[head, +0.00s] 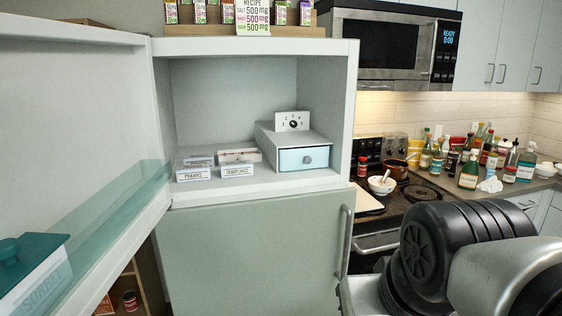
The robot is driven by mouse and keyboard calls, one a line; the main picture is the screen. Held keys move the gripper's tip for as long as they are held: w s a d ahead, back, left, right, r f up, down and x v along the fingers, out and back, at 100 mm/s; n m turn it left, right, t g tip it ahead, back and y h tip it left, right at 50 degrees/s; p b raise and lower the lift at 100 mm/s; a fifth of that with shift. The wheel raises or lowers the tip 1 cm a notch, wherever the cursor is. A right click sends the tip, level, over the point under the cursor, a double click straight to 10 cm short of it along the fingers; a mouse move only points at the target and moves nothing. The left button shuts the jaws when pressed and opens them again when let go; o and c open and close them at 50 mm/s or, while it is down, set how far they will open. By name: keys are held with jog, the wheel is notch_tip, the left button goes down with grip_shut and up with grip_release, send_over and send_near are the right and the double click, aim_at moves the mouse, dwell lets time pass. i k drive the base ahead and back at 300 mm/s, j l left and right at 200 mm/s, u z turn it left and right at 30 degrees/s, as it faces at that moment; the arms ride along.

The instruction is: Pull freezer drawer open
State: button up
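The freezer compartment (235,95) is open and faces me. Inside it at the right sits a small drawer (292,161) with a pale blue front and a round grey knob (307,160). The drawer front looks flush with its white housing, so it appears shut. A dial panel (292,121) stands above and behind the drawer. The freezer door (75,130) is swung wide open to the left. My arm shows at the lower right, in front of the stove, but my gripper is not in view.
Boxes labelled prawns (193,173) and dumplings (237,170) lie left of the drawer. The lower fridge door (255,255) is shut; its handle (345,243) is at the right. A sorbet tub (35,270) sits in the open door's shelf. Bottles crowd the counter beside the stove (420,200).

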aim_at(314, 157)
jog(key=i+u, duration=0.25)
jog(key=i, duration=0.55)
jog(key=i+l+u, duration=0.1)
jog(key=i+u, duration=0.15)
jog(key=j+z, duration=0.15)
